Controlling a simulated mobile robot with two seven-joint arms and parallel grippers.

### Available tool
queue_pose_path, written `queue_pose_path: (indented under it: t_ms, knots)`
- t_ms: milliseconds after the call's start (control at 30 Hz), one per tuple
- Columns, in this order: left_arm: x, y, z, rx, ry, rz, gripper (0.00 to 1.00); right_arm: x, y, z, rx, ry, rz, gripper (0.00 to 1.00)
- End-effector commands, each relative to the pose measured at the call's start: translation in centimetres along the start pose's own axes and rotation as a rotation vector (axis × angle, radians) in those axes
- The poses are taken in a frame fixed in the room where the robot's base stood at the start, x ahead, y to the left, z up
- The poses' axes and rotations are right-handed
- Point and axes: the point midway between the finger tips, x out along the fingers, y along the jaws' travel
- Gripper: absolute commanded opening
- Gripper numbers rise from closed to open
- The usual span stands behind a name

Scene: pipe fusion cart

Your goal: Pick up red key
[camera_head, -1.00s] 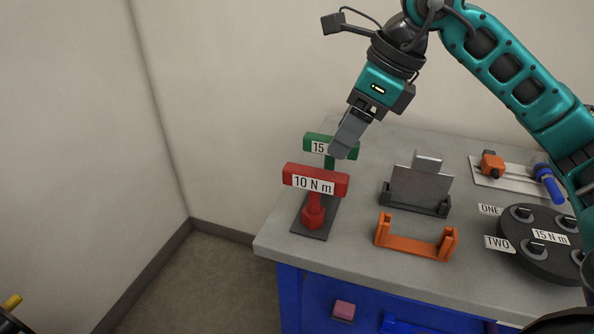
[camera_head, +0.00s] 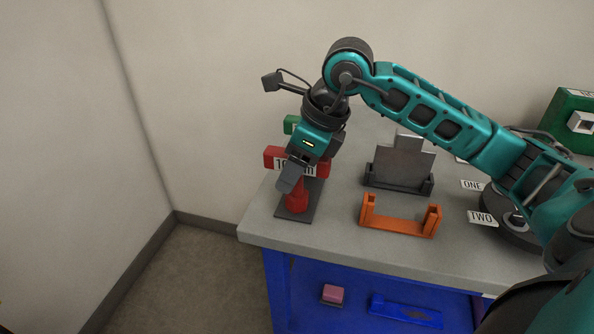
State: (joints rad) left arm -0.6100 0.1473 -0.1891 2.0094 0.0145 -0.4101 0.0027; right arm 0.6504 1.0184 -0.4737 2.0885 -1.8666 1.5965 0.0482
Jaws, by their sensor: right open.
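The red key (camera_head: 298,199) is an upright T-shaped key with a 10 N m label on its crossbar. It stands on a dark base plate (camera_head: 314,204) at the left end of the cart. My right gripper (camera_head: 288,183) points down in front of the red crossbar and hides the middle of it and part of the label. The gripper is open, with nothing seen in it. Whether its fingers touch the key or straddle it cannot be told. My left gripper is not in view.
A green key (camera_head: 290,124) stands just behind the red one, mostly hidden by my right arm. To the right are a grey plate in a dark holder (camera_head: 400,163), an orange bracket (camera_head: 400,222) and a dark round disc (camera_head: 505,230). The cart top's (camera_head: 300,237) front left is clear.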

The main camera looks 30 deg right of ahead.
Motion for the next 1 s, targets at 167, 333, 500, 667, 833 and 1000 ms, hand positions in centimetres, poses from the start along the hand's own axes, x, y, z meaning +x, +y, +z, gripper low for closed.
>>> queue_pose_path:
  t_ms: [167,333,500,667,833,1000]
  knots:
    - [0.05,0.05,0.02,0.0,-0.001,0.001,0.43,0.44,-0.03,-0.01,0.0,0.0,-0.001,0.6]
    - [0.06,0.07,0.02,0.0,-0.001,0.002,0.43,0.41,-0.03,-0.02,0.0,0.0,-0.001,0.54]
    - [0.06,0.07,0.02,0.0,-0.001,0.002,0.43,0.39,-0.03,-0.01,0.0,0.0,-0.001,0.38]
    - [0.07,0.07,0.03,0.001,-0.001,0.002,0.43,0.38,-0.03,-0.01,0.0,0.0,-0.001,0.22]
    - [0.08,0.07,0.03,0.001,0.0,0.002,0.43,0.37,-0.03,-0.01,0.0,0.0,-0.001,0.06]
    - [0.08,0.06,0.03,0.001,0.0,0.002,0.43,0.36,-0.03,-0.01,0.0,0.0,-0.001,0.0]
